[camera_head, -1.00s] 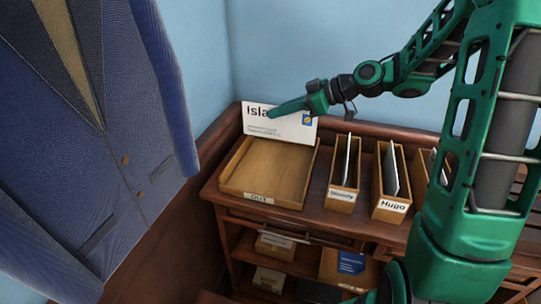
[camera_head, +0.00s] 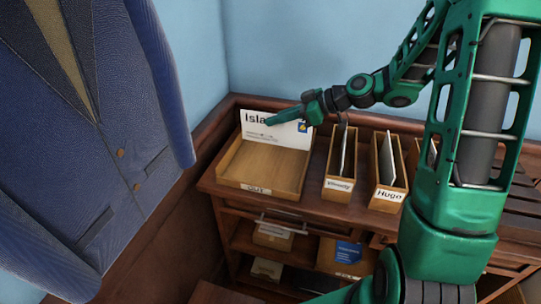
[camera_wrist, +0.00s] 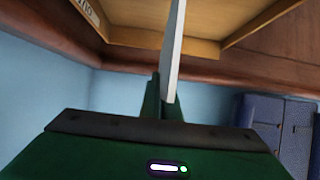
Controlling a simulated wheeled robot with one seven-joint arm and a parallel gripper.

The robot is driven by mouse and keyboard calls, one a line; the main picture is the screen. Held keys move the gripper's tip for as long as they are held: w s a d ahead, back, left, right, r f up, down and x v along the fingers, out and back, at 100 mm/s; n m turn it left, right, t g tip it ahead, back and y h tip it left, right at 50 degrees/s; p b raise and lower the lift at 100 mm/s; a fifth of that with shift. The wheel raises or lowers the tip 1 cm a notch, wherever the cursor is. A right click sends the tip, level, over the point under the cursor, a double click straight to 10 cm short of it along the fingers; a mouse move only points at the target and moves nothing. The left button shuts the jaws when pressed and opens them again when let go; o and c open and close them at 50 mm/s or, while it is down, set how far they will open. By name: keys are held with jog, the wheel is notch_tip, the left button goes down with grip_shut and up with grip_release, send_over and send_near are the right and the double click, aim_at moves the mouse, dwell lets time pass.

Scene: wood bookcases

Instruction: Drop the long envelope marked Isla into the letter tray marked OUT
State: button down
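The long white envelope (camera_head: 268,133) marked "Isla" stands upright at the back of the wooden letter tray (camera_head: 235,182) marked OUT. In the head view its lower edge appears low, near or inside the tray's back part; I cannot tell if it touches the floor. My gripper (camera_head: 283,116) is shut on the envelope's upper part and covers the end of the name. In the wrist view the envelope (camera_wrist: 174,50) shows edge-on as a thin white strip between the fingers, with the tray (camera_wrist: 150,38) beyond it.
Wooden letter boxes marked Vinnety or similar (camera_head: 338,184) and Hugo (camera_head: 388,194) stand right of the tray with envelopes in them. A blue suit jacket (camera_head: 90,140) hangs close at the left. Shelves below hold boxes (camera_head: 274,236). Walls close off the back corner.

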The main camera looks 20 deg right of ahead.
jog(key=c, duration=1.9)
grip_release()
jog(key=shift+c, duration=0.2)
jog(key=shift+s+d, duration=0.1)
jog(key=v, duration=1)
jog(key=shift+s+d+r, duration=0.1)
jog(key=shift+d+r, duration=0.1)
jog(key=shift+s, duration=0.1)
